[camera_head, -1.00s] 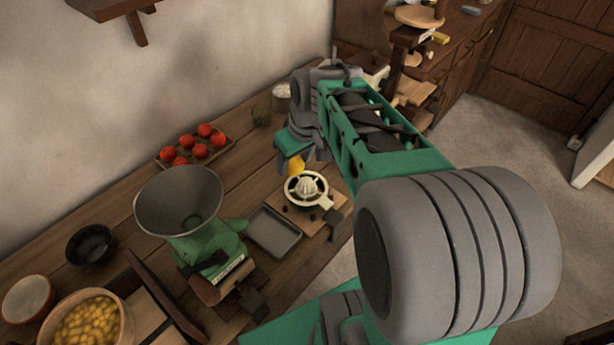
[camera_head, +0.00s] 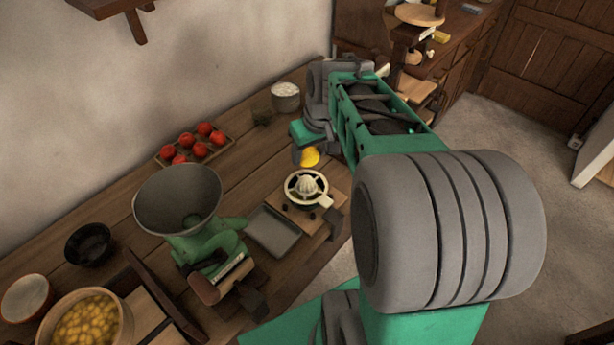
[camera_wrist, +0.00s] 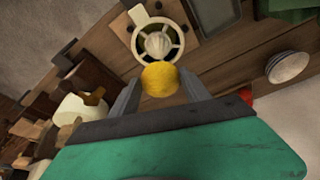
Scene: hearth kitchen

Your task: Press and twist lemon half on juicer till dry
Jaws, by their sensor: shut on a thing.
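A yellow lemon half (camera_head: 310,157) is held in my gripper (camera_head: 304,156), just behind the juicer in the head view. The juicer (camera_head: 296,199) is cream-coloured with a ribbed cone and a side handle, and it stands on a small wooden board (camera_head: 338,204). In the wrist view the lemon half (camera_wrist: 159,80) sits between my two grey fingertips (camera_wrist: 158,92), rounded side towards the camera. The juicer's cone (camera_wrist: 157,46) shows beyond it, uncovered. The lemon appears apart from the cone; its cut face is hidden.
A grey tray (camera_head: 273,232) lies left of the juicer. A tray of tomatoes (camera_head: 222,152) and a white-filled pot (camera_head: 285,98) are at the back by the wall.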

